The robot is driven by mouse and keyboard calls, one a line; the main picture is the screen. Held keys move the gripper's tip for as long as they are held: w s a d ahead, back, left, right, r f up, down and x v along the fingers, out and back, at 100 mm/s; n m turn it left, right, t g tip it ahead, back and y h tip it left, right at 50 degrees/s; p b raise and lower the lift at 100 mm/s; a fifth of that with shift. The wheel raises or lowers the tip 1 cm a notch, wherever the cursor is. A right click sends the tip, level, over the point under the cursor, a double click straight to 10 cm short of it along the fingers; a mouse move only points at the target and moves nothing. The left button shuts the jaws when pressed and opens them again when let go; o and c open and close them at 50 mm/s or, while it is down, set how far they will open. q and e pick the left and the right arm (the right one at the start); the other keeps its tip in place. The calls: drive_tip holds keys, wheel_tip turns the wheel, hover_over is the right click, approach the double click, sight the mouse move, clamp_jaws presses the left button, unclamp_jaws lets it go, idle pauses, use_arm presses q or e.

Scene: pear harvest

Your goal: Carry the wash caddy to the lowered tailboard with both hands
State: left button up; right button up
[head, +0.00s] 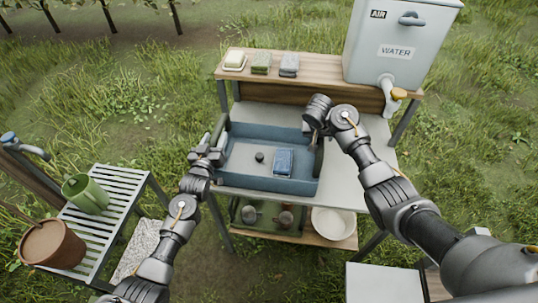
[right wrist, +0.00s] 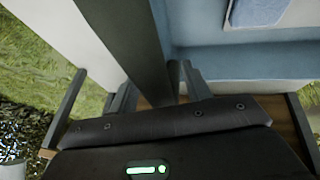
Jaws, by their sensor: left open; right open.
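The wash caddy (head: 262,181) is a shallow blue tray on the washstand's grey top, with dark upright bars at its left and right ends. A blue block (head: 283,162) and a small dark knob (head: 259,157) show inside it. My left gripper (head: 214,150) is open at the left end bar (head: 222,132). My right gripper (head: 318,122) is open at the right end. In the right wrist view, the dark end bar (right wrist: 125,45) runs down between its open fingers (right wrist: 158,95), beside the blue wall (right wrist: 250,62). Whether the fingers touch the bars, I cannot tell. I cannot identify a tailboard.
A shelf (head: 310,70) behind holds a soap dish (head: 235,60), two blocks and a water tank (head: 400,45) with a tap. A white bowl (head: 333,222) sits below. A slatted bench (head: 100,215) at left holds a green can (head: 85,194) and a brown pot (head: 52,245).

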use_arm(q)
clamp_jaws()
use_arm(e)
clamp_jaws()
use_arm(q)
drive_tip(key=shift+r, duration=0.15)
use_arm(e)
drive_tip(key=shift+r, duration=0.2)
